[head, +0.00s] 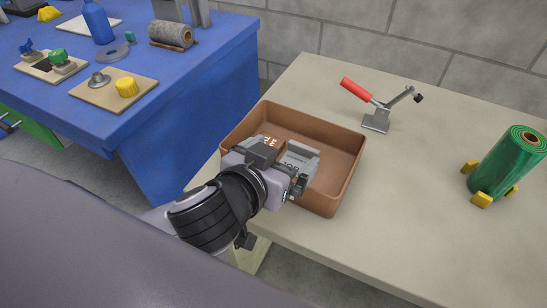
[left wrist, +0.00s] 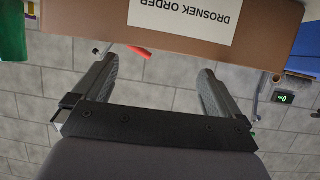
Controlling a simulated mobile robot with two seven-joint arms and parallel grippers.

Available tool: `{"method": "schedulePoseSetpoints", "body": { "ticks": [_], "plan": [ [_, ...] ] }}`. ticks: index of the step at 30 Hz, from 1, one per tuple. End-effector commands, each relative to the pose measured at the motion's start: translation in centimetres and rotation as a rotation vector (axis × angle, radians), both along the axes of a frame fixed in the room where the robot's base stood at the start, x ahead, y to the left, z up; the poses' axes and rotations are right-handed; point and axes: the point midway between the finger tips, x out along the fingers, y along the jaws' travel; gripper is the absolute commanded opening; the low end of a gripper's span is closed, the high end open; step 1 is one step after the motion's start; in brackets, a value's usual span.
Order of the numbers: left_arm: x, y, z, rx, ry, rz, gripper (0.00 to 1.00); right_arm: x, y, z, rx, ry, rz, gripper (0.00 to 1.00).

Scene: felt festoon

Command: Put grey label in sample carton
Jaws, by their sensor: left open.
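The sample carton (head: 344,190) is a brown open-topped box near the left edge of the beige table. My left gripper (head: 284,152) is open over it, its two grey fingers apart, and hides part of its inside. Small pale lettering and a grey patch with dark marks show between and beside the fingers; I cannot tell whether the patch is the grey label. In the left wrist view the fingers (left wrist: 157,85) are apart with nothing between them. A brown surface (left wrist: 90,20), seemingly the carton, bears a white panel (left wrist: 185,15) reading "DROSNEK ORDER", upside down. My right gripper is not in view.
A red-handled clamp (head: 376,119) stands behind the carton. A green roll (head: 507,163) rests on yellow supports at the right. The table between them is clear. A blue bench (head: 190,90) with several items stands at the left, beyond a gap.

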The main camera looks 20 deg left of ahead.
Motion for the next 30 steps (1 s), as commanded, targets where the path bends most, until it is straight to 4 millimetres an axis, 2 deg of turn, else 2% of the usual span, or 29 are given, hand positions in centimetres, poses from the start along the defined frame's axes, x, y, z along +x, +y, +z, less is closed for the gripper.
{"method": "schedulePoseSetpoints", "body": {
  "ticks": [1,3,10,30],
  "plan": [
    [-0.6,0.0,0.7,0.0,0.004,0.0,0.99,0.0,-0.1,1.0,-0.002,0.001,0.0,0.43],
    [-1.2,0.1,0.9,0.001,0.004,0.001,0.99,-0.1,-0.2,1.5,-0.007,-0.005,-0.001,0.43],
    [-2.4,0.2,1.3,0.0,0.0,0.001,0.99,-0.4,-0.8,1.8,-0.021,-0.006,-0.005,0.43],
    [-2.6,0.2,1.2,-0.001,-0.002,0.0,0.99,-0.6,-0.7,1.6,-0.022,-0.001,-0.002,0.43]
  ]
}}
